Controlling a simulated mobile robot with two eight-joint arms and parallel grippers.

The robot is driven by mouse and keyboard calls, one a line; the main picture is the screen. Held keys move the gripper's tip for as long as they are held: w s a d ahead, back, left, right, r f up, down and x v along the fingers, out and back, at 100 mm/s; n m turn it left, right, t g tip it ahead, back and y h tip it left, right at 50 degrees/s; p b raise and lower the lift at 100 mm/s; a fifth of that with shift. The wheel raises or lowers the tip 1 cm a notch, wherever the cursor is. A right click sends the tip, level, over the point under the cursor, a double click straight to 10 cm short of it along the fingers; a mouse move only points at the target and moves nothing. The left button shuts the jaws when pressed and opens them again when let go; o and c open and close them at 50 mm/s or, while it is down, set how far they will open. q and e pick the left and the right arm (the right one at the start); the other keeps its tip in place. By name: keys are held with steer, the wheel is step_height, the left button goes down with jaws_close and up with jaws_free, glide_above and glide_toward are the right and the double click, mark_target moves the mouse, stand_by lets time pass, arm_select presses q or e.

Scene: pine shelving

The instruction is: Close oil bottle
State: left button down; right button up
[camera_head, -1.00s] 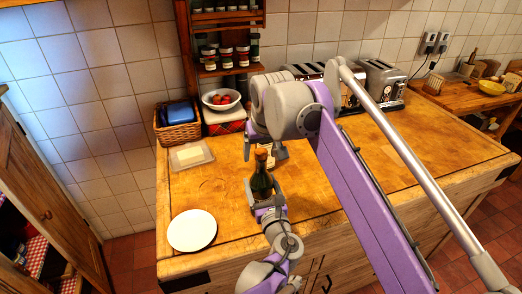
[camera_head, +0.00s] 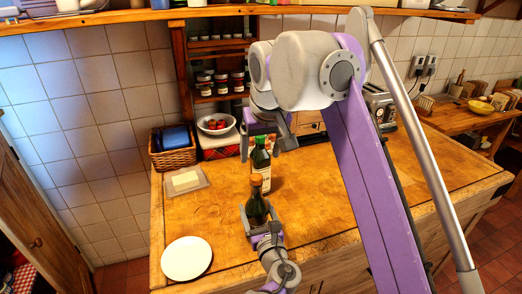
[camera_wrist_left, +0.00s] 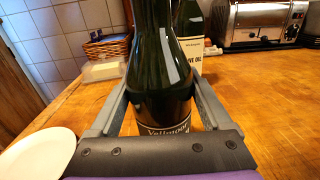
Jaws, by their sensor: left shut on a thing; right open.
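The olive oil bottle (camera_head: 262,180), green with a pale label, stands upright on the wooden counter. Its label also shows in the left wrist view (camera_wrist_left: 190,60), behind a nearer dark bottle. My right gripper (camera_head: 267,141) is open near the oil bottle's top; I cannot tell whether that bottle is capped.
A white plate (camera_head: 187,259) lies at the counter's front left. A butter dish (camera_head: 186,181), a wicker basket (camera_head: 172,157) and a bowl of red fruit (camera_head: 216,124) stand farther back. A toaster (camera_head: 381,105) is behind my right arm. The right part of the counter (camera_head: 420,170) is clear.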

arm_select(q)
jaws_free()
steer(key=shift+s, duration=0.1)
steer(key=b+v, duration=0.1)
steer(key=v, duration=0.9)
steer(key=shift+s, duration=0.3)
steer(key=shift+d, duration=0.1)
